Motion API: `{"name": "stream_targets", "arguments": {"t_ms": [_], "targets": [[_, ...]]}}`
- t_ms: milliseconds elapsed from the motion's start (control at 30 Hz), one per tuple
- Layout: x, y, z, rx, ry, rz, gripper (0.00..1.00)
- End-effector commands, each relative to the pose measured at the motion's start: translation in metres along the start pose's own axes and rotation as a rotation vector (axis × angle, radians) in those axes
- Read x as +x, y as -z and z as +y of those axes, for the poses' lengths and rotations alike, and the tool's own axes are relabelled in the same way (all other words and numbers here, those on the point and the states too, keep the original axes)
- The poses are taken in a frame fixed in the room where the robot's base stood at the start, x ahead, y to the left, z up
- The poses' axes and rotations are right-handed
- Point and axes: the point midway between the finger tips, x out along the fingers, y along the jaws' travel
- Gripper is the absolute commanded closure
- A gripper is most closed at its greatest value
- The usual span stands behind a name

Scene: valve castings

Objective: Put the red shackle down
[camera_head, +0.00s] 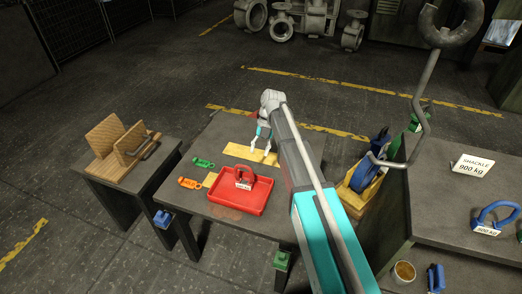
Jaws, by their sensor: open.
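The red shackle (243,174) stands in the red tray (259,205) on the middle table, with a white label at its front. My gripper (260,151) is open and empty. In the picture its fingertips are just above and to the right of the shackle, apart from it, in front of a yellow plate (238,151). The gripper's exact height over the table is hard to tell.
A green tool (203,162) and an orange tool (189,183) lie left of the tray. A wooden rack (120,165) is on the left table. A large grey hook (420,100) hangs at right.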

Motion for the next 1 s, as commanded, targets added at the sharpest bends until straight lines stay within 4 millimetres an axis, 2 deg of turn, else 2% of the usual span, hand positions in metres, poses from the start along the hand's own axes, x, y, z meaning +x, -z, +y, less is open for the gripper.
{"name": "stream_targets", "arguments": {"t_ms": [567, 767, 1000], "targets": [[0.001, 0.002, -0.003, 0.031, 0.001, -0.005, 0.43], [0.004, 0.011, -0.014, 0.192, 0.008, -0.028, 0.43], [0.009, 0.029, -0.039, 0.556, 0.009, -0.083, 0.43]]}}
